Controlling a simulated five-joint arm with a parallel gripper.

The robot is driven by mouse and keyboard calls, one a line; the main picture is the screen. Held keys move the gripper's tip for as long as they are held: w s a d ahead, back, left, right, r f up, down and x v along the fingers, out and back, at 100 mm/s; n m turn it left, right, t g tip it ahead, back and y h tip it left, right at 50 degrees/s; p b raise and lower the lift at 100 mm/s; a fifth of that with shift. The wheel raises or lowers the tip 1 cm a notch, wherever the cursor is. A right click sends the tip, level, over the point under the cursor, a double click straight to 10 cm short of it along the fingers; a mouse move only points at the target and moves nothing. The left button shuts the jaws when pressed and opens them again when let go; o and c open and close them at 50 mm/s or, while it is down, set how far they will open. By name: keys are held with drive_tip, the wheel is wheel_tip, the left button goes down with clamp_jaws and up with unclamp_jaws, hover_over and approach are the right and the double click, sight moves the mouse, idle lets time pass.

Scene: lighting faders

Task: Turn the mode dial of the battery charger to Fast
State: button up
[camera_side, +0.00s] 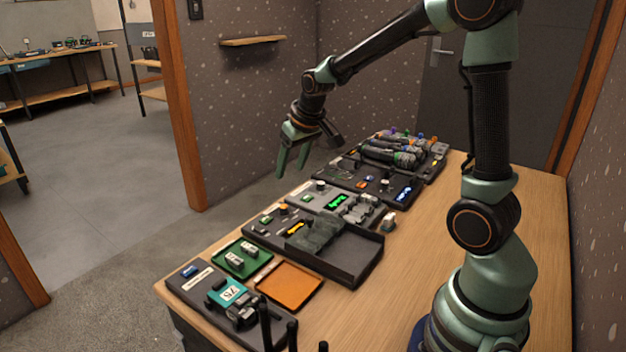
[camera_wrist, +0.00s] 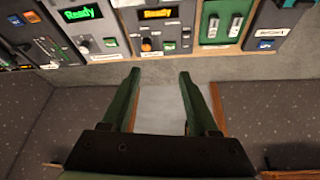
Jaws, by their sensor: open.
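Two devices with lit displays stand side by side on the bench, and I cannot tell for sure which is the battery charger. The other has an amber display (camera_side: 295,229) and an orange knob (camera_side: 283,208); the wrist view shows this knob (camera_wrist: 146,45) below an amber "Ready". Dial markings are too small to read. My gripper (camera_side: 291,172) is open and empty, above and beyond the far bench edge; its fingers (camera_wrist: 158,74) touch nothing.
A green tray (camera_side: 262,262) with small pale parts and an orange tray (camera_side: 315,281) lie nearer the camera. A dark open tray (camera_side: 352,277) adjoins the amber-display device. More panels with knobs and cables stand farther back. The bench (camera_side: 405,270) is clear toward my base.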

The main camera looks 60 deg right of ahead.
approach(284, 206)
drive_tip(key=shift+m, duration=0.3)
drive_tip(key=x, duration=0.8)
drive_tip(key=shift+w+f, duration=0.15)
drive_tip(key=shift+f, duration=0.15)
clamp_jaws()
